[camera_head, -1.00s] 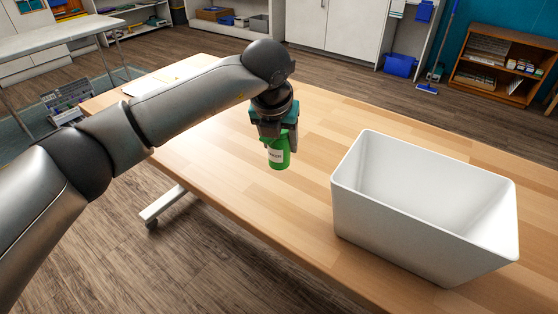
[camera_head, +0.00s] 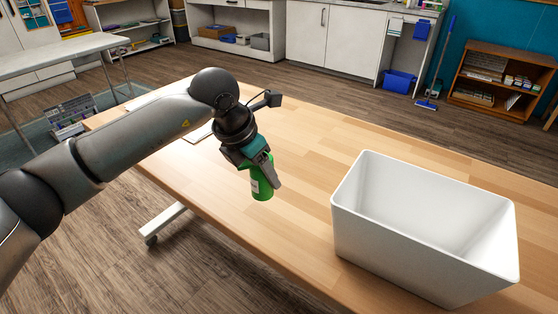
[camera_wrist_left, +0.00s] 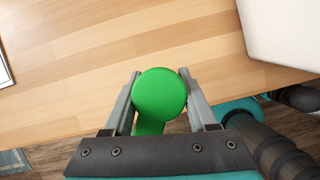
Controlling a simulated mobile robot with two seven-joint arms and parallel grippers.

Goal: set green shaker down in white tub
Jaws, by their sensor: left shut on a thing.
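A corner of the tub (camera_wrist_left: 285,28) shows at the upper right in the left wrist view. My right gripper is not in view.
The wooden table (camera_head: 330,135) is bare between the shaker and the tub. A flat pale item (camera_head: 200,132) lies on the table behind my left arm. Cabinets (camera_head: 325,35), a blue bin (camera_head: 398,81) and a shelf (camera_head: 500,75) stand far back.

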